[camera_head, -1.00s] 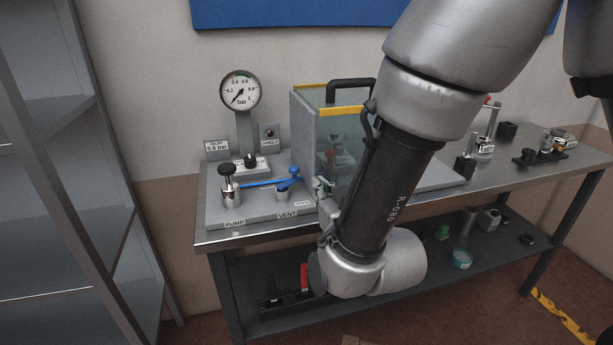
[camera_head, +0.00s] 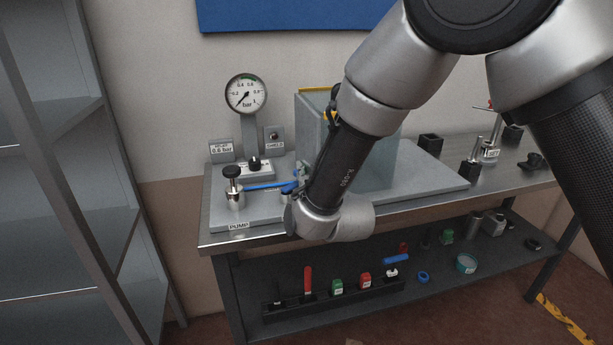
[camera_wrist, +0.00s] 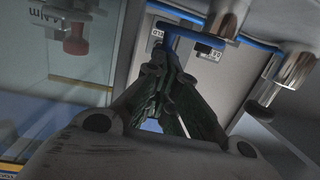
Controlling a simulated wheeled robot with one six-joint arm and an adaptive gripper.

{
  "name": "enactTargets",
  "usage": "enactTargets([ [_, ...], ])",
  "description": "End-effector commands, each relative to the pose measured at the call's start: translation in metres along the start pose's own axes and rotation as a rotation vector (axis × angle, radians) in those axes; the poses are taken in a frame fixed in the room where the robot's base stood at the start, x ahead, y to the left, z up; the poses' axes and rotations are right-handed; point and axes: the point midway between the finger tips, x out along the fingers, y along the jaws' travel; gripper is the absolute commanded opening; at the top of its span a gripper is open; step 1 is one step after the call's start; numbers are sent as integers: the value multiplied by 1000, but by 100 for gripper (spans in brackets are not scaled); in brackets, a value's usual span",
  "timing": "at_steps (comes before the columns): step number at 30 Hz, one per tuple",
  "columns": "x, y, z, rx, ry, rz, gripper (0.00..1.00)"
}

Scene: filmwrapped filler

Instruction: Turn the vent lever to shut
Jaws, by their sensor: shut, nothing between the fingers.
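The blue vent lever (camera_head: 292,187) shows in the head view on the grey pump panel, partly hidden behind my wrist. In the head view my wrist hides most of the gripper and the vent label. The pump (camera_head: 233,186), a silver post with a black knob, stands left of the lever.
A gauge (camera_head: 246,94) stands behind the panel. A clear chamber (camera_head: 385,145) stands to the right, behind my arm. Small fittings stand farther right on the bench. The lower shelf (camera_head: 440,285) holds a rack (camera_head: 320,300) of coloured parts.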

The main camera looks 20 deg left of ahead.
Motion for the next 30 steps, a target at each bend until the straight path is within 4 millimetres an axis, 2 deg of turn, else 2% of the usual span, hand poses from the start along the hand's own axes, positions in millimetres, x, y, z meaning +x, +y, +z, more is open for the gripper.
enactTargets([
  [30, 5, 2, -1, 0, -1, 0, 0],
])
